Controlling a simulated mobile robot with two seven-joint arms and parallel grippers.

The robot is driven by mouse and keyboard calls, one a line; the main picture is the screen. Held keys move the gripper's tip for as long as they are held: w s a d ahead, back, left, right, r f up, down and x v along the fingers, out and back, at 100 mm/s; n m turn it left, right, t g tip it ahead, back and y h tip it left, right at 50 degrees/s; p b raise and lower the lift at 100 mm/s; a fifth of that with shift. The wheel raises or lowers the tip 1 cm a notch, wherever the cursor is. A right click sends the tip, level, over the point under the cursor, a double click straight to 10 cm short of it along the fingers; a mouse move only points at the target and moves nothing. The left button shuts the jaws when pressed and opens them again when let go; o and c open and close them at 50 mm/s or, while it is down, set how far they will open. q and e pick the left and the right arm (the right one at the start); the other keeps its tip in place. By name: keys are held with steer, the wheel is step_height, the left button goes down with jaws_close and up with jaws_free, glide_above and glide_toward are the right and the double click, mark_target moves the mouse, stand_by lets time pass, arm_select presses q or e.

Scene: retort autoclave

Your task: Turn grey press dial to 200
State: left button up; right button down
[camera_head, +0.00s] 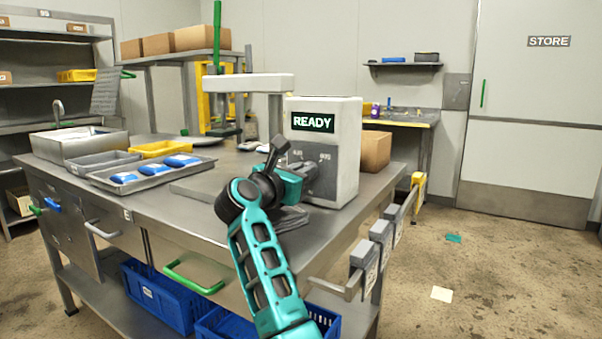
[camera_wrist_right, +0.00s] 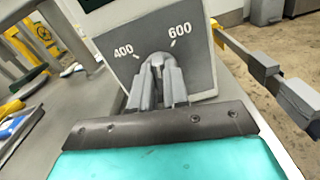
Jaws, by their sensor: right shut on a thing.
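The press (camera_head: 347,115) is a pale box on the steel table, with a dark screen (camera_head: 313,122) reading READY. Its grey dial panel (camera_head: 322,157) faces me, and it also shows in the right wrist view (camera_wrist_right: 193,38) with the marks 400 and 600. My right gripper (camera_head: 305,172) is at this panel. In the right wrist view its fingers (camera_wrist_right: 159,82) are shut on the grey dial (camera_wrist_right: 157,60), which sits below and between the two marks. The fingers hide much of the dial, so I cannot tell its exact setting. The 200 mark is not readable. My left gripper is not in view.
A tray (camera_head: 150,182) with blue packs lies left on the steel table (camera_head: 180,212). A cardboard box (camera_head: 375,150) stands behind the press. Grey blocks on a rail (camera_head: 380,232) run along the table's right edge. The floor to the right is mostly clear.

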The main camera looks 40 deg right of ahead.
stand_by(0.3)
steer(key=n+p, duration=0.1)
steer(key=p, duration=0.2)
steer(key=shift+r+n, duration=0.2)
steer(key=shift+n, duration=0.2)
steer(key=n+p, duration=0.3)
steer(key=shift+w+a+p, duration=0.1)
steer(key=shift+p, duration=0.2)
steer(key=shift+f+n+p, duration=0.1)
steer(key=shift+n+p, duration=0.4)
steer(key=shift+p, duration=0.15)
steer(key=shift+f+n+p, duration=0.15)
steer(key=shift+n+p, duration=0.45)
steer(key=shift+n, duration=0.1)
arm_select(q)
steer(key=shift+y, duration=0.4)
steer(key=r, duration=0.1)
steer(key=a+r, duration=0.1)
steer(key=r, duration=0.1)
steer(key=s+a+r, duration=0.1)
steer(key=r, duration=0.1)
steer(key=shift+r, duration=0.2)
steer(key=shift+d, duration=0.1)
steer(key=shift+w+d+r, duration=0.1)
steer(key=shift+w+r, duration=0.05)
arm_select(e)
steer(key=c, duration=1.1)
jaws_free()
